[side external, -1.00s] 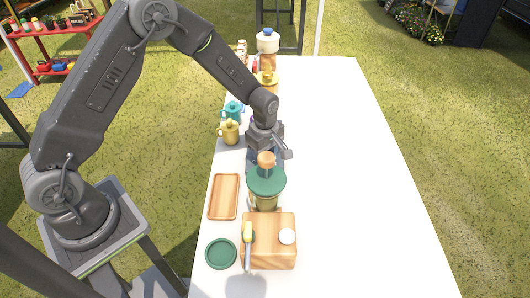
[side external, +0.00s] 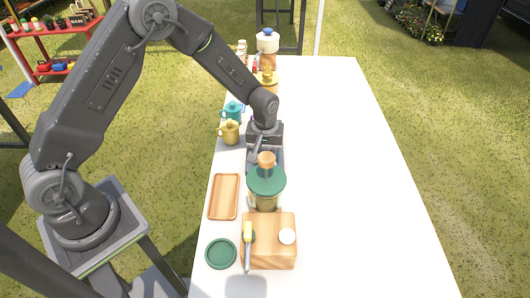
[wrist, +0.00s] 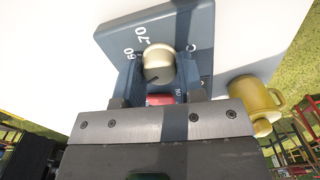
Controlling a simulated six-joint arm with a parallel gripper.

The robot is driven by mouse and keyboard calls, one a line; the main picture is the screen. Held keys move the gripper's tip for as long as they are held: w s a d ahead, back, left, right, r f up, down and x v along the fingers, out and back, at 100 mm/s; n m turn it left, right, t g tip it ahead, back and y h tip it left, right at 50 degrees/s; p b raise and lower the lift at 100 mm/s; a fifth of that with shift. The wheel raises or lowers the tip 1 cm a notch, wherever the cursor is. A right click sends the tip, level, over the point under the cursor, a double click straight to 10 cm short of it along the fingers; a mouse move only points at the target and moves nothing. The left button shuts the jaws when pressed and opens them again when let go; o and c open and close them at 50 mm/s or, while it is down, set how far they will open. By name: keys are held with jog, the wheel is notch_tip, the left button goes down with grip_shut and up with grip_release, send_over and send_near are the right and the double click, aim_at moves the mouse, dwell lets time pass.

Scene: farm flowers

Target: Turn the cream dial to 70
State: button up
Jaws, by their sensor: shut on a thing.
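The cream dial (wrist: 158,62) sits on a blue panel (wrist: 185,22) in the wrist view. White figures 60 and 70 show beside it, along with part of a further mark. My gripper (wrist: 159,78) has one finger on each side of the dial and is shut on it. A dark line shows on the dial's near side, but I cannot tell exactly which figure it points to. A red part (wrist: 160,99) shows just below the dial, partly covered by my gripper. In the side view my gripper (side external: 264,158) points down at the table and hides the dial.
A green-lidded jar (side external: 266,185) with a wooden knob stands close in front of my gripper. A wooden tray (side external: 224,197) and wooden block (side external: 275,254) lie nearer. The table's right side is clear.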

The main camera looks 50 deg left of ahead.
jog(key=m, duration=0.4)
jog(key=shift+m, duration=0.4)
jog(key=m, duration=1)
jog(key=shift+m, duration=0.4)
jog(key=m, duration=0.4)
jog(key=shift+m, duration=0.3)
jog(key=o, duration=0.9)
jog(key=shift+r, duration=0.1)
notch_tip(320, 180, up, 14)
jog(key=shift+f, duration=0.15)
